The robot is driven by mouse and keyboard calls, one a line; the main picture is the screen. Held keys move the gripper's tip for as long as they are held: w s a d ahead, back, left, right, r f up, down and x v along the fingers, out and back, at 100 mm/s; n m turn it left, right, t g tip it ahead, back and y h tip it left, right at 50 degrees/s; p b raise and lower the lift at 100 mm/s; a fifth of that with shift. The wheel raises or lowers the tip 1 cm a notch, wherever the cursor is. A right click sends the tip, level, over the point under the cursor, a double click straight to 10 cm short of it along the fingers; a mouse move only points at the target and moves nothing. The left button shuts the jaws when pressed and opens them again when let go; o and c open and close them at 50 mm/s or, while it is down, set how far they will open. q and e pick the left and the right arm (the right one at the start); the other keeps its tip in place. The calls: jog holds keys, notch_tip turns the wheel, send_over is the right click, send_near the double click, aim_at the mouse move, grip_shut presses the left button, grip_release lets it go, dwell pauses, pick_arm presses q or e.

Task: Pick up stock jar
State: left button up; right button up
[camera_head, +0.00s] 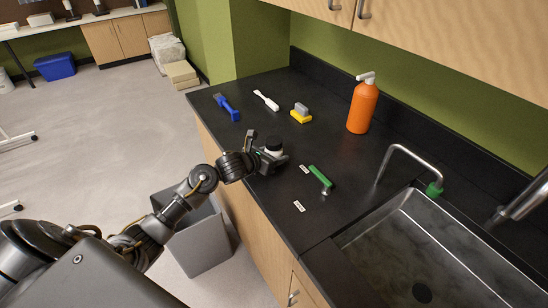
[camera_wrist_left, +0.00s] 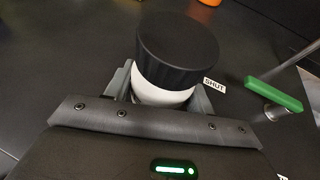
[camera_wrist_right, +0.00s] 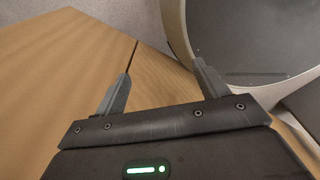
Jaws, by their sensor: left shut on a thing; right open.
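The stock jar (camera_head: 273,146) is white with a black lid and stands upright at the counter's front part in the head view. In the left wrist view the jar (camera_wrist_left: 165,94) sits between the fingers, its wide black lid facing the camera. My left gripper (camera_head: 269,158) is shut on the jar's white body, below the lid. Whether the jar touches the counter is hard to tell. My right gripper (camera_wrist_right: 160,88) is open and empty in its wrist view, in front of wooden cabinet panels. It does not show in the head view.
A green-handled valve (camera_head: 319,176) with labels beside it is right of the jar. A blue brush (camera_head: 228,107), white tool (camera_head: 266,100), yellow-and-grey block (camera_head: 301,114) and orange pump bottle (camera_head: 362,105) stand behind. The sink (camera_head: 440,245) is at right. A grey bin (camera_head: 198,243) stands below the counter.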

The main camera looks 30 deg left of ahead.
pick_arm(q)
jog(key=shift+r, duration=0.5)
jog(key=s+r, duration=0.1)
jog(key=r, duration=0.1)
jog(key=s+r, duration=0.3)
jog(key=r, duration=0.1)
jog(key=shift+s+a+r+b, duration=0.2)
jog(key=shift+a+r+b, duration=0.1)
jog(key=shift+a+b, duration=0.1)
send_near(272, 142)
jog(key=d+v, duration=0.1)
jog(key=v, duration=0.3)
jog(key=shift+r+b, duration=0.25)
jog(key=shift+b, duration=0.15)
jog(key=shift+d, duration=0.1)
